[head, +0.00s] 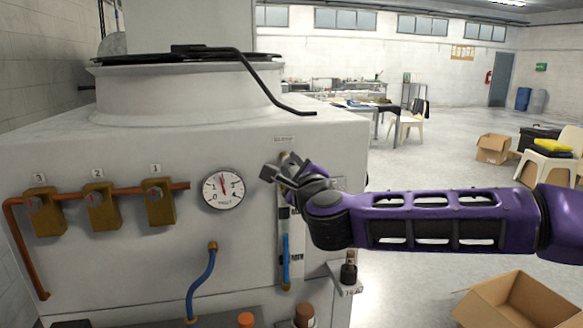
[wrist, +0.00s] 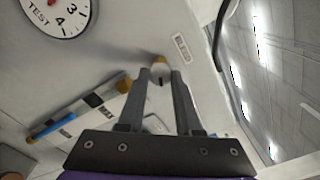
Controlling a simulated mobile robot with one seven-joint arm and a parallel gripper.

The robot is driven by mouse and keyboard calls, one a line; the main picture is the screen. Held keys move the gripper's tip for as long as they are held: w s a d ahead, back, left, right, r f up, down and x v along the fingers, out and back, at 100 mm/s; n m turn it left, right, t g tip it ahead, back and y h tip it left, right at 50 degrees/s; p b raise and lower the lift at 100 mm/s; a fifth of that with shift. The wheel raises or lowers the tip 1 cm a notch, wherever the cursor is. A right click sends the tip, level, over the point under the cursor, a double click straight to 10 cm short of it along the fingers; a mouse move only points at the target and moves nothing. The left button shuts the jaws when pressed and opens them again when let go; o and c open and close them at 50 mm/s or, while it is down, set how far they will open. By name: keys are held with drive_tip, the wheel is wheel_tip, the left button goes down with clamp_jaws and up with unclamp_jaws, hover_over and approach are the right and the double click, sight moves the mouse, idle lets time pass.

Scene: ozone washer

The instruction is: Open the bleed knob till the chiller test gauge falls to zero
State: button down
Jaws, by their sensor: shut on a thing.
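The bleed knob (wrist: 159,70) is a small pale round knob on a brass stem, beside a BLEED label (wrist: 182,48). My gripper (wrist: 160,80) is shut on the knob, one finger on each side. In the head view my gripper (head: 279,168) is at the white panel under the label, and its fingers mostly hide the knob. The chiller test gauge (head: 223,188) is a round white dial left of my gripper, with a red needle pointing nearly straight up, around 2. Only the lower part of the gauge (wrist: 58,15) shows in the wrist view.
Three brass valves, numbered 3 (head: 44,212), 2 (head: 102,207) and 1 (head: 159,202), sit on a copper pipe left of the gauge. A sight tube with blue liquid (head: 286,262) stands below my gripper. A blue hose (head: 203,280) runs below the gauge.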

idle(0.5)
drive_tip(key=c, duration=0.6)
unclamp_jaws()
drive_tip(key=shift+s, duration=0.1)
drive_tip(key=b+v, duration=0.3)
drive_tip(key=v, duration=1.4)
drive_tip(key=shift+s+r, duration=0.1)
drive_tip(key=shift+s, duration=0.05)
